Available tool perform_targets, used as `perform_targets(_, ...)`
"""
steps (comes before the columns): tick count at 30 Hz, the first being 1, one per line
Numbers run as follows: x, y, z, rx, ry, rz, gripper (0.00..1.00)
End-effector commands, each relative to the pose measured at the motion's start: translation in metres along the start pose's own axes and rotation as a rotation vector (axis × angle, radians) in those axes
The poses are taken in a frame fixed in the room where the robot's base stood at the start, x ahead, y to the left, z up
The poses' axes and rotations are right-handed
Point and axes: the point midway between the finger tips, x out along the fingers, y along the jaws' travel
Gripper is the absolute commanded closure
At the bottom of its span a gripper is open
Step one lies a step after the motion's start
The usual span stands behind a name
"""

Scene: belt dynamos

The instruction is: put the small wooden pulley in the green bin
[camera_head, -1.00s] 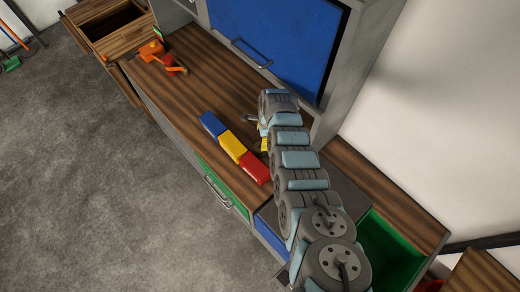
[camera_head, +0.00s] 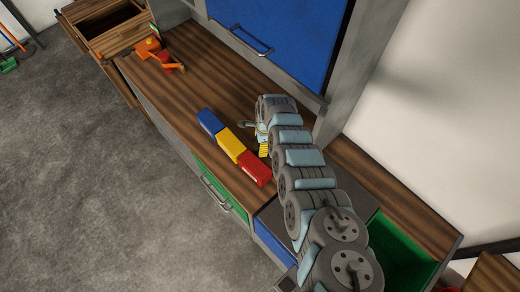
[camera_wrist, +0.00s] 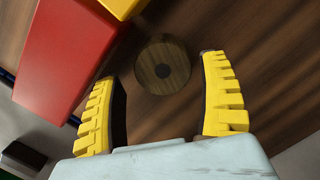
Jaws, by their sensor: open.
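In the head view my gripper (camera_head: 263,145) is low over the counter beside the coloured blocks. The green bin (camera_head: 401,252) is an open green-walled box at the lower right, partly hidden by my arm.
A blue block (camera_head: 209,122), yellow block (camera_head: 231,146) and red block (camera_head: 256,168) form a row left of my gripper; the red one is close to the left finger. An orange and red object (camera_head: 158,53) stands at the far end. A blue cabinet door (camera_head: 285,40) rises behind.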

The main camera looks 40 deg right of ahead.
Motion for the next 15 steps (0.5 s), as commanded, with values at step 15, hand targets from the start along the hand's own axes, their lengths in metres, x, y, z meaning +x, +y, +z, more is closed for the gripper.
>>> perform_targets(15,0.035,-0.003,-0.001,-0.001,0.001,0.000,0.23)
